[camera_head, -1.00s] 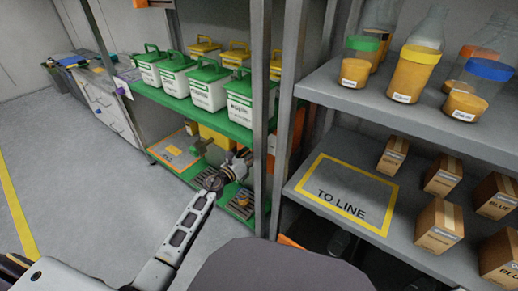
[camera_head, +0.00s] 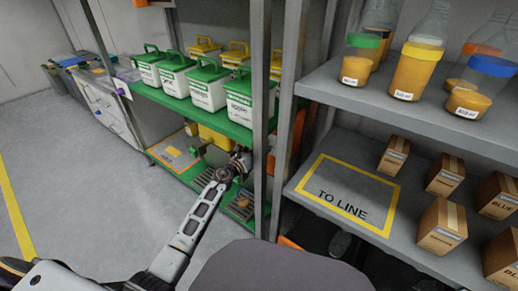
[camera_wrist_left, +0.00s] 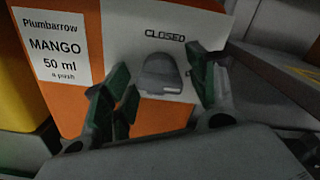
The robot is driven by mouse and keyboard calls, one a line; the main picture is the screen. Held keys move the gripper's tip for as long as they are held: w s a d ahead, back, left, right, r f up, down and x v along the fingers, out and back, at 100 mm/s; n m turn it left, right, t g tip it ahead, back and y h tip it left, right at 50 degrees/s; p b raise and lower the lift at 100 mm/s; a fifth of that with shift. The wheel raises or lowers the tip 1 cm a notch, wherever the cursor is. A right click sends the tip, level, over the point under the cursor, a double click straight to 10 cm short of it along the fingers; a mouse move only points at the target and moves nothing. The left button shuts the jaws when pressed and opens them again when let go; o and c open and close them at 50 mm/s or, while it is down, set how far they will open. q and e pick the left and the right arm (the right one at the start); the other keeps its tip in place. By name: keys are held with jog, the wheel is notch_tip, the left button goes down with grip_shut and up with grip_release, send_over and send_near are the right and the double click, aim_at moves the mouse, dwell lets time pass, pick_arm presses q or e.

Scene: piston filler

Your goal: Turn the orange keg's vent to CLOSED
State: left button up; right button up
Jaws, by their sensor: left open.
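The orange keg (camera_wrist_left: 80,70) fills the left wrist view, with a white label reading "Plumbarrow MANGO 50 ml a push". Its grey vent knob (camera_wrist_left: 158,74) sits on a pale panel, below the printed word CLOSED (camera_wrist_left: 165,37). I cannot tell which way the knob points. My left gripper (camera_wrist_left: 164,84) is open, its dark green fingers on either side of the knob. I see no clear contact. In the head view the left gripper (camera_head: 242,160) reaches between the shelf levels, its fingertips partly hidden by a post. My right gripper is not in view.
Above the left gripper is a green shelf (camera_head: 150,92) bearing several white tubs with green lids. Grey posts (camera_head: 262,110) stand close to the gripper's right. A yellow container (camera_head: 215,140) stands behind it. The right rack holds jars and cartons (camera_head: 438,228).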

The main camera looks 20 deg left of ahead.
pick_arm(q)
jog(key=c, duration=1)
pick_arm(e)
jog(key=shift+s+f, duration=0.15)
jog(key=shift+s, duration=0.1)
